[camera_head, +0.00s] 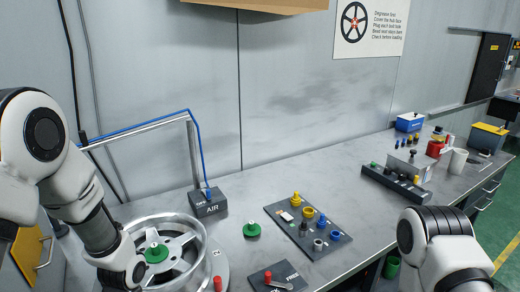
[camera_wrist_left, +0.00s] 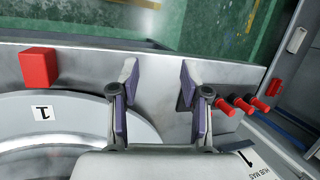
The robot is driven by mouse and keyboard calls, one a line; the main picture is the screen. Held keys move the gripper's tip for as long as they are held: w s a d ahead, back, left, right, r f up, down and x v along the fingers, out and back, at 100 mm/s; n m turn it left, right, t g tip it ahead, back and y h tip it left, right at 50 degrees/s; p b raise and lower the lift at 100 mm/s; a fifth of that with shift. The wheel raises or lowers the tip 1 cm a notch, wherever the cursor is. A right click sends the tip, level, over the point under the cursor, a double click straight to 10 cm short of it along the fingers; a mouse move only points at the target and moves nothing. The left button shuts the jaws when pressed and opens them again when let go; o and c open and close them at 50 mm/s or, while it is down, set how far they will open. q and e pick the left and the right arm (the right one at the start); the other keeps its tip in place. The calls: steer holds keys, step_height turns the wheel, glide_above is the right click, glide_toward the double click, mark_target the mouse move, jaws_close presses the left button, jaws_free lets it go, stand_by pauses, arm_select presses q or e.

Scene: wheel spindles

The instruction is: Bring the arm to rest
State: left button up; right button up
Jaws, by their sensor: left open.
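My left arm comes in from the left in the head view and reaches down past the left side of a silver spoked wheel (camera_head: 196,234) with a green-topped hub piece (camera_head: 157,252). In the left wrist view my left gripper (camera_wrist_left: 157,88) is open, with nothing between its fingers, above the grey bench edge. A round grey plate (camera_wrist_left: 75,125) with a label "1" is beside it. My right arm shows at the lower right of the head view, and its gripper is out of frame.
A red block (camera_wrist_left: 38,67) and red pegs (camera_wrist_left: 243,105) flank the gripper, with green floor beyond the edge. A green-topped piece (camera_head: 251,231), a dark tray (camera_head: 338,252) of plugs and an AIR box (camera_head: 209,206) stand on the bench.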

arm_select(q)
steer(key=s+d+f+m+h, duration=0.1)
steer(key=s+d+f+m, duration=0.25)
steer(key=s+f, duration=1.35)
steer(key=w+a+m+t, duration=0.1)
steer(key=w+m+t, duration=0.3)
steer(key=w, duration=0.3)
steer(key=shift+f+t, duration=0.3)
steer(key=shift+f, duration=0.15)
steer(key=shift+a+m, duration=0.1)
steer(key=shift+m, duration=0.15)
